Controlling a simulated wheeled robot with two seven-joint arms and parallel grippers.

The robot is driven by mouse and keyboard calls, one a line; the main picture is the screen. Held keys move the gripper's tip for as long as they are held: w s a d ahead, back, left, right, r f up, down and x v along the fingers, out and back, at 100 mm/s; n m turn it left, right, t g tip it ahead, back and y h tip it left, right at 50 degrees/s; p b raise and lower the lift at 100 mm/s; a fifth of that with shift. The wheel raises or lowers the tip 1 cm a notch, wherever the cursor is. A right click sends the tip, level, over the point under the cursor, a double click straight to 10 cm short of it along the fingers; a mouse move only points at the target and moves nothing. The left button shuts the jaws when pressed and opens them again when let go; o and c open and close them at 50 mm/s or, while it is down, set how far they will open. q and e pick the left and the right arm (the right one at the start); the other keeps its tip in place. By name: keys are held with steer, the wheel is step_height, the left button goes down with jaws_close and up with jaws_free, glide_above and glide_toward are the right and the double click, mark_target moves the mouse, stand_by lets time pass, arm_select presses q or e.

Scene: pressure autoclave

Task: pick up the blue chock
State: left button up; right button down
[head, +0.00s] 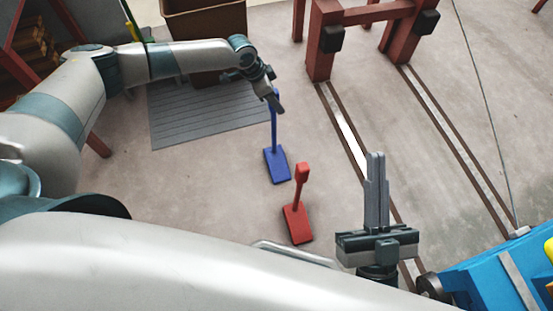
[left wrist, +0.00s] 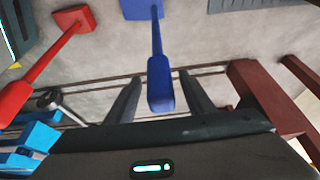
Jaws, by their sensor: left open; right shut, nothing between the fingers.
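The blue chock (head: 276,163) stands on the floor near the middle of the head view, its thin handle rising toward my left gripper. In the left wrist view the handle's thick blue end (left wrist: 160,85) lies between the two open fingers, with a gap on each side. My left gripper (head: 276,103) is open around or just over the handle top and partly hides it. My right gripper (head: 376,158) is shut and empty, pointing up at the lower right of the head view, away from the chock.
A red chock (head: 297,222) with an upright handle stands close to the blue one. Two floor rails (head: 345,135) run past on the right, below a dark red frame (head: 322,50). A brown bin (head: 205,25) and a grey slatted mat (head: 190,117) lie behind. Blue equipment (head: 490,280) is at lower right.

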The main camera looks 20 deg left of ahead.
arm_select(q)
steer(key=shift+b+x, duration=0.3)
steer(key=shift+x, duration=1.05)
arm_select(e)
steer(key=shift+w+d+r+t, duration=0.1)
steer(key=shift+d+r+t, duration=0.2)
steer(key=shift+r, duration=0.15)
steer(key=shift+d+r+t, duration=0.2)
steer(key=shift+r+t, duration=0.1)
steer(key=shift+r, duration=0.15)
arm_select(q)
steer(key=shift+c, duration=0.2)
jaws_close()
steer(key=shift+a, duration=0.1)
steer(key=shift+r, duration=0.15)
